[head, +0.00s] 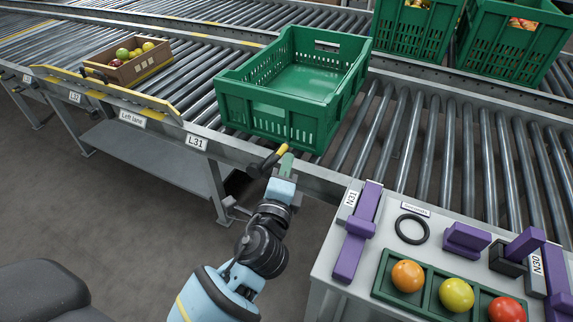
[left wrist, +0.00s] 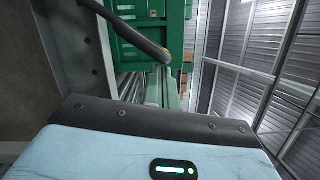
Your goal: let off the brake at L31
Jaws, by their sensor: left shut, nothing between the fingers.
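The label L31 (head: 197,142) is on the near rail of the roller conveyor. To its right, a black lever with a yellow tip (head: 268,160) sticks out from the rail, its tip up and to the right. My left gripper (head: 286,163) is shut and empty, its fingertips close beside the lever's yellow end; I cannot tell if they touch. In the left wrist view a dark bar, apparently the lever (left wrist: 135,30), crosses above the fingers (left wrist: 166,90). An empty green crate (head: 300,85) stands on the rollers just behind the lever. My right gripper is out of view.
A white bench (head: 330,265) at right carries purple levers by labels N31 (head: 352,197) and N30 (head: 537,264), a black ring (head: 412,241) and a green tray (head: 385,286) of tomatoes. A cardboard box (head: 155,66) of tomatoes sits at the left of the conveyor. Filled green crates (head: 415,35) stand behind.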

